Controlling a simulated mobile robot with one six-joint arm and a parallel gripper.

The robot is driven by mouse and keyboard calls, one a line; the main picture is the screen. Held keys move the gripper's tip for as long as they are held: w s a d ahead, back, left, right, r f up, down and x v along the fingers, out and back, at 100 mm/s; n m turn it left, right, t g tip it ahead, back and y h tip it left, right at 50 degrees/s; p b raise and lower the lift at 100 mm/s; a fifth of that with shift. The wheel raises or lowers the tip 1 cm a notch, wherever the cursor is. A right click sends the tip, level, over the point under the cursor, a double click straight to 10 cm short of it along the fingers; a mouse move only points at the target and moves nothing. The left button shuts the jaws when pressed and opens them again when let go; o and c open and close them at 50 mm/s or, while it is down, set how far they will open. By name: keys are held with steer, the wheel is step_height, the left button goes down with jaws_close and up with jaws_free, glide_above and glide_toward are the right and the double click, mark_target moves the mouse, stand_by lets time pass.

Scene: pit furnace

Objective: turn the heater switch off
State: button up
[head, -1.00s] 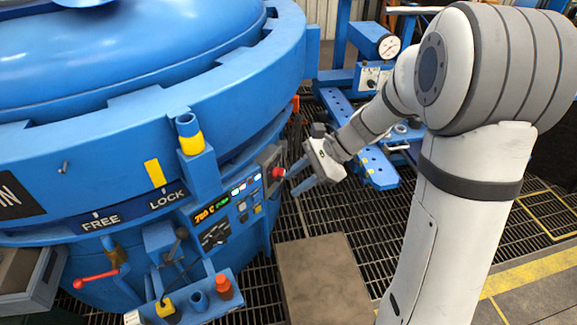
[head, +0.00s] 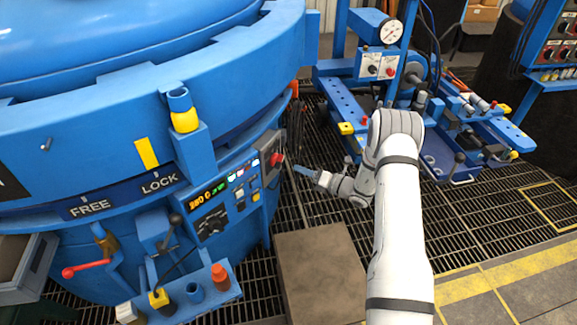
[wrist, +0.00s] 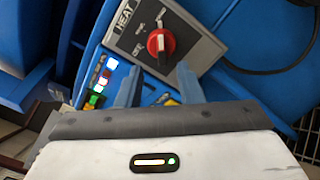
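The heater switch is a red rotary knob (wrist: 160,44) on a grey plate (wrist: 128,38) marked HEAT. It also shows as a red knob (head: 277,159) at the right end of the furnace's control panel in the head view. Small position labels around the knob are too blurred to read surely. My gripper (wrist: 158,72) has its two blue fingers apart with a gap between them. The fingertips lie just below the knob in the wrist view, and nothing is held. In the head view my gripper (head: 305,171) is just right of the knob; contact cannot be told.
Lit displays and buttons (head: 243,178) sit left of the knob on the panel. A blue shelf (head: 225,295) with a red-orange container (head: 220,277) juts out below. A brown plate (head: 325,275) lies on the grating floor. A blue machine (head: 400,70) stands at the right rear.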

mark_target(277, 161)
steer(key=x, duration=0.7)
steer(key=shift+w+a, duration=0.2)
steer(key=shift+w, duration=0.1)
steer(key=shift+f, duration=0.15)
